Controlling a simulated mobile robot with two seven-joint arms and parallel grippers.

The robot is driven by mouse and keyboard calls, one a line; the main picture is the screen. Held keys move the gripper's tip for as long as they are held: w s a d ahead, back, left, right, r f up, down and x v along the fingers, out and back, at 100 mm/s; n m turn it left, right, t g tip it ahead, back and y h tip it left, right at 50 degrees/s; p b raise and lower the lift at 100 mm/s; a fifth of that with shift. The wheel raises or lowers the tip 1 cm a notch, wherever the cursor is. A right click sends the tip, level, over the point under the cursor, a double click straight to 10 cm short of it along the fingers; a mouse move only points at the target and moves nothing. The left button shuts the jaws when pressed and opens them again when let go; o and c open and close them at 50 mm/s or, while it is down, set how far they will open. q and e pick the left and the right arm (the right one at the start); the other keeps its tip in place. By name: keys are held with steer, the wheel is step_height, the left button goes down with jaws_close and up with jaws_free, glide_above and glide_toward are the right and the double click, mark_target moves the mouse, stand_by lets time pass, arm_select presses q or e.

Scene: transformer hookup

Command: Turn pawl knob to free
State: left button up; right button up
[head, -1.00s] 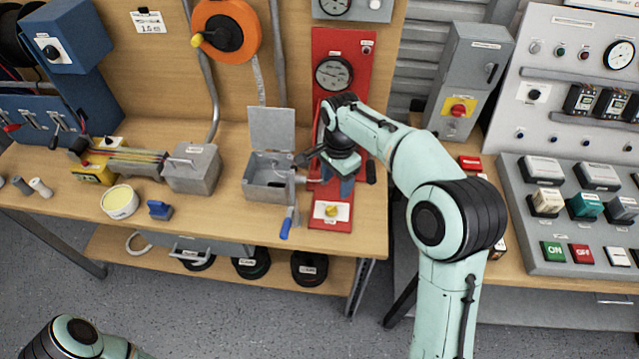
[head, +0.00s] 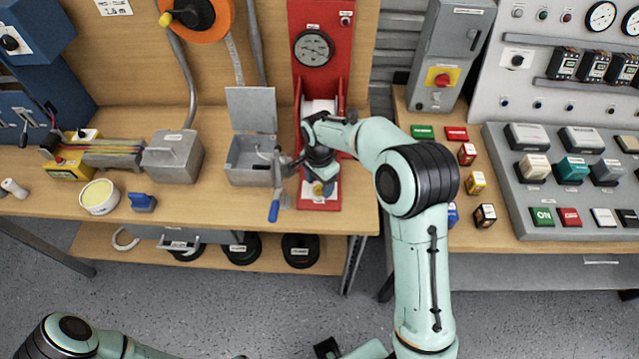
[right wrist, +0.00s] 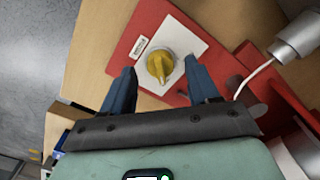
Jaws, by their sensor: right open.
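The pawl knob is yellow and sits on a white plate on the red stand's base. In the right wrist view the knob (right wrist: 158,65) lies between the two blue fingertips of my right gripper (right wrist: 160,70), with a gap on each side. The knob's ridge is tilted in that picture. In the head view the knob (head: 328,188) is partly hidden by my right gripper (head: 320,183), which is over the base. My right gripper is open and empty.
The red stand (head: 321,20) with a gauge rises behind my right gripper. A grey open-lidded box (head: 247,175) and a blue-handled lever (head: 274,210) are close on the left. A white cable (right wrist: 255,78) runs beside the plate. Button blocks (head: 475,182) stand on the right.

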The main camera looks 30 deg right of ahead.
steer(key=shift+f, duration=0.35)
steer(key=c, duration=1)
steer(key=shift+c, duration=0.2)
